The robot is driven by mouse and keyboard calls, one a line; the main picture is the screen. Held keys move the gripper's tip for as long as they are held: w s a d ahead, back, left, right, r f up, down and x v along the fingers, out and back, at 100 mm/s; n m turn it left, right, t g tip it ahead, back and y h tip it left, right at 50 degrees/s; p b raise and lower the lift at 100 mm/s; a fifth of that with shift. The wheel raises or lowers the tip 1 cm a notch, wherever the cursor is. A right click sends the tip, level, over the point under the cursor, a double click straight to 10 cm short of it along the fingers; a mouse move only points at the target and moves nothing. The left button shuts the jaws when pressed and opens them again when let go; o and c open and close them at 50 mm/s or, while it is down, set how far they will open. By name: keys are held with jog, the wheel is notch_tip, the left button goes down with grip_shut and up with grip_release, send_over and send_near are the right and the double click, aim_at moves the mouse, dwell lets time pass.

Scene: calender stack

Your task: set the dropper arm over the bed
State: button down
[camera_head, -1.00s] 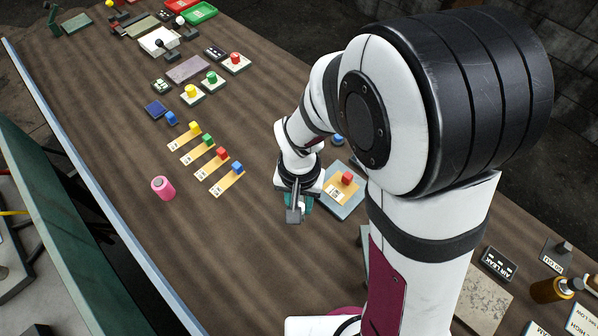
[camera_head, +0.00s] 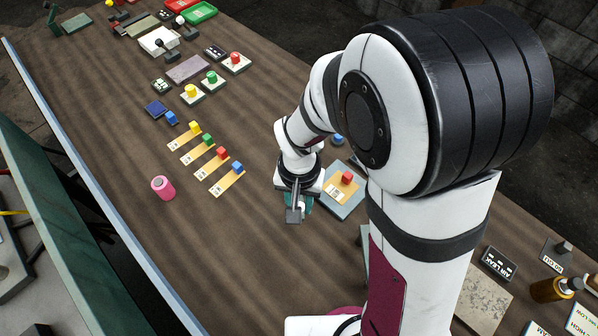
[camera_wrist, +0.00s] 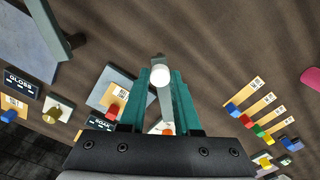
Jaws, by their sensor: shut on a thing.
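My gripper (camera_head: 297,207) is over the brown table, left of the grey plate with the red block. Its teal fingers (camera_wrist: 166,95) are shut on a grey bar with a round white end, which looks like the dropper arm (camera_wrist: 160,73). The bar also shows below the fingers in the head view (camera_head: 294,214). Its far end toward my wrist is partly hidden by the fingers. Which thing is the bed I cannot tell; the grey plate (camera_head: 355,201) bearing a tan card and a red block (camera_head: 347,178) lies beside my gripper.
Several tan cards with coloured blocks (camera_head: 221,152) lie to the left, with a pink cylinder (camera_head: 163,188) nearer the table's edge. Button boxes (camera_head: 192,94) stand farther back. A SOAK label (camera_wrist: 99,123) is near the plate. The table front of my gripper is clear.

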jog(key=shift+d, duration=0.1)
jog(key=w+d+n, duration=0.2)
jog(key=n, duration=0.2)
jog(key=w+d+n, duration=0.2)
jog(key=d+n, duration=0.1)
jog(key=n, duration=0.2)
jog(key=w+d+n, duration=0.2)
jog(key=d+n, duration=0.1)
jog(key=n, duration=0.2)
jog(key=shift+w+d, duration=0.25)
jog(key=shift+w, duration=0.15)
jog(key=shift+w+d+n, duration=0.1)
jog(key=shift+w+n, duration=0.5)
jog(key=shift+n, duration=0.5)
jog(key=shift+w, duration=0.15)
jog(key=c, duration=0.6)
grip_release()
